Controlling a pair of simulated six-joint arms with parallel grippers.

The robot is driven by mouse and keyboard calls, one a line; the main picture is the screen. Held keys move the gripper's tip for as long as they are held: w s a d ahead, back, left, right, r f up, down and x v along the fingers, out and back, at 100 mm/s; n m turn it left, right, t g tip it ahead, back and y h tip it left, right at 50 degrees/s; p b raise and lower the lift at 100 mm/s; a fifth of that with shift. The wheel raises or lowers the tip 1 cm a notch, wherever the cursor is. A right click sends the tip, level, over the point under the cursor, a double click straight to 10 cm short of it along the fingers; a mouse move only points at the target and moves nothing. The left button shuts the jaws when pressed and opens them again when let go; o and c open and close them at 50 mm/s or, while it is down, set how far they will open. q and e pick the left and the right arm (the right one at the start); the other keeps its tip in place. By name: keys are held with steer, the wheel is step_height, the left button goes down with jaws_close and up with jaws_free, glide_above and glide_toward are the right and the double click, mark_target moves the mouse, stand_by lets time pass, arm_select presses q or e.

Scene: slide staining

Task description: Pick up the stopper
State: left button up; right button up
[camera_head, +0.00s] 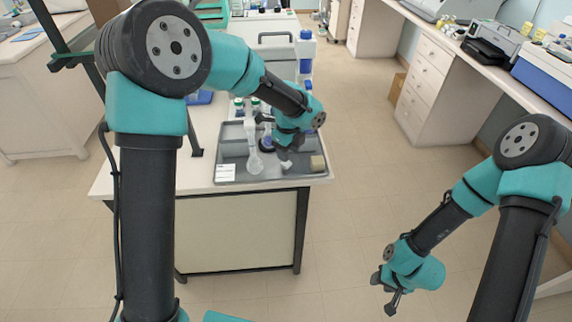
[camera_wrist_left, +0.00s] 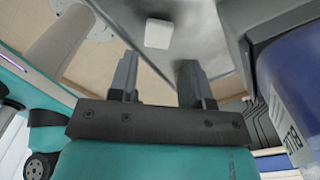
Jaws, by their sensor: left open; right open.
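A small pale block-like piece, which looks like the stopper (camera_wrist_left: 158,34), lies on the grey tray (camera_head: 240,181) in the left wrist view. It is beyond and between the fingertips, apart from both. In the head view a small greyish piece (camera_head: 286,164) shows just below my left gripper (camera_head: 284,152); I cannot tell for sure if it is the same one. My left gripper, also in the left wrist view (camera_wrist_left: 158,77), is open and empty above the tray. My right gripper (camera_head: 392,303) is open and empty, out over the floor at lower right.
A clear long-necked flask (camera_head: 254,161) stands on the tray left of my left gripper. A tan block (camera_head: 318,162) is at the tray's right edge, a white label (camera_head: 225,172) at its front left. A blue-and-white bottle (camera_head: 306,50) and several capped bottles stand behind.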

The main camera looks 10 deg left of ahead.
arm_select(q)
steer(key=shift+f, duration=0.15)
steer(key=shift+s+a+f, duration=0.1)
steer(key=shift+a+f, duration=0.05)
steer(key=shift+f, duration=2.35)
steer(key=shift+c, duration=0.4)
steer(key=c, duration=0.7)
steer(key=shift+o, duration=0.2)
steer(key=shift+r, duration=0.1)
step_height(320, 180, up, 28)
steer(key=shift+a, duration=0.1)
